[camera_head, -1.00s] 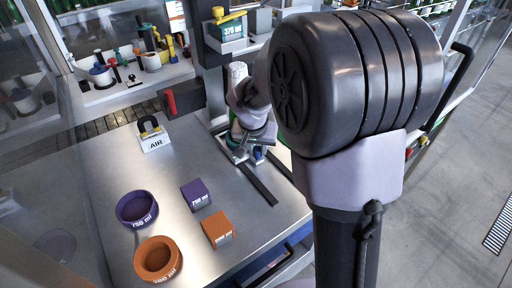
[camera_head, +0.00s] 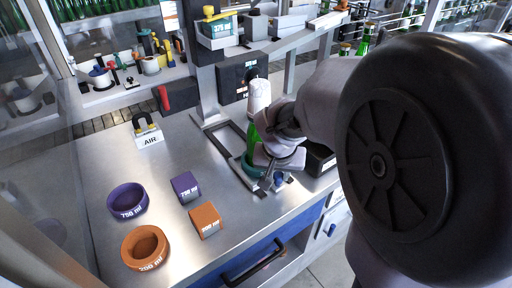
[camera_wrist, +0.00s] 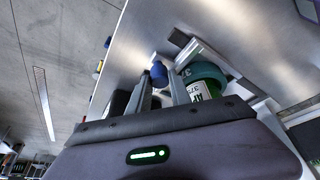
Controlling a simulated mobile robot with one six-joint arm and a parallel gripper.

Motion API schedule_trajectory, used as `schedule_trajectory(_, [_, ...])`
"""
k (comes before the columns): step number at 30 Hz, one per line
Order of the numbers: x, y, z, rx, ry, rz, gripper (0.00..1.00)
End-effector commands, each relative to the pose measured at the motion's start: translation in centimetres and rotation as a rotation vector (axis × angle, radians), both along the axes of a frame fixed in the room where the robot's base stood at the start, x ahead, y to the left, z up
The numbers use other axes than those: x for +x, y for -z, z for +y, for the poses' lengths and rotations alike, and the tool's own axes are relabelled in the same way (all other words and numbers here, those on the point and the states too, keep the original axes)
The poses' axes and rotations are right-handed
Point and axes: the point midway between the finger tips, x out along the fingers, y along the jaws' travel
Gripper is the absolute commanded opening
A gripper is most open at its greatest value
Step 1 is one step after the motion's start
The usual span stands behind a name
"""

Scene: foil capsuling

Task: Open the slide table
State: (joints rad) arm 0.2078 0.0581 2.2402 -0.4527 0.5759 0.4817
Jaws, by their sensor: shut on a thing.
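The slide table carries a teal round holder (camera_head: 250,168) with a green bottle (camera_head: 252,146) standing in it. It sits near the front edge of the steel worktop, with its dark slot (camera_head: 228,143) bare behind it. The holder also shows in the wrist view (camera_wrist: 203,75), marked 375. A blue knob (camera_wrist: 158,72) is beside the holder, between my gripper's fingers (camera_wrist: 163,88). My gripper (camera_head: 277,172) is shut on the knob at the holder's front right side. The exact finger contact is partly hidden.
A purple ring (camera_head: 127,201), an orange ring (camera_head: 145,249), a purple block (camera_head: 185,187) and an orange block (camera_head: 205,221) stand on the left worktop. An AIR sign (camera_head: 149,139) is behind them. A black handle (camera_head: 254,262) is on the front below. My arm covers the right side.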

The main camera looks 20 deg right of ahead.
Motion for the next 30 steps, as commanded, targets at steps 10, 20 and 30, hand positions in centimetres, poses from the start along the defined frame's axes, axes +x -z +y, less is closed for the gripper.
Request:
schedule_trajectory(10, [-0.31,-0.02,-0.07,0.000,0.001,0.000,0.00])
schedule_trajectory(20, [-0.27,-0.03,-0.07,-0.001,0.000,-0.001,0.46])
schedule_trajectory(30, [-0.36,-0.43,0.00,-0.001,0.000,-0.001,0.46])
